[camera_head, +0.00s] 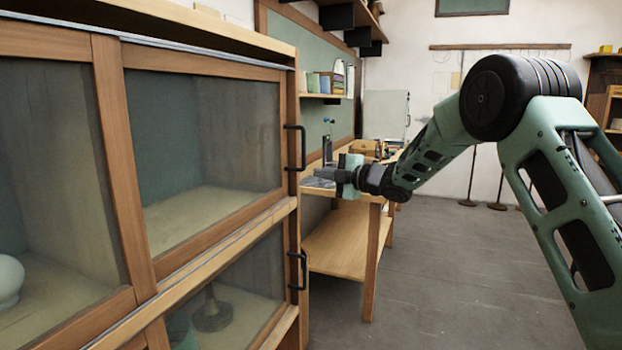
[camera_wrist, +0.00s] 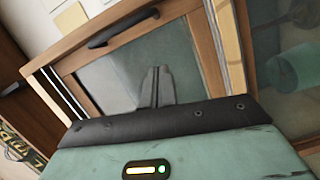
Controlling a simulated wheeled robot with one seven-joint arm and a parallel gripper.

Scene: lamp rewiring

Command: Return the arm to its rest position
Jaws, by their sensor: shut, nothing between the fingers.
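My gripper (camera_head: 325,175) is at the end of my green and black arm, which reaches in from the right in the head view. It points left, towards the edge of the wooden cabinet (camera_head: 292,120) with glass doors. In the wrist view my gripper's fingers (camera_wrist: 157,72) are together with nothing between them. Behind them in that view is a wood-framed glass door (camera_wrist: 95,75) with a dark handle (camera_wrist: 124,27). I cannot tell the exact gap between the fingers and the cabinet.
A wooden workbench (camera_head: 340,245) with a lower shelf stands behind the cabinet, below my gripper. Two black handles (camera_head: 294,148) stick out from the cabinet doors. A white globe (camera_head: 8,280) sits inside on the left. The grey floor (camera_head: 450,270) at centre right is clear.

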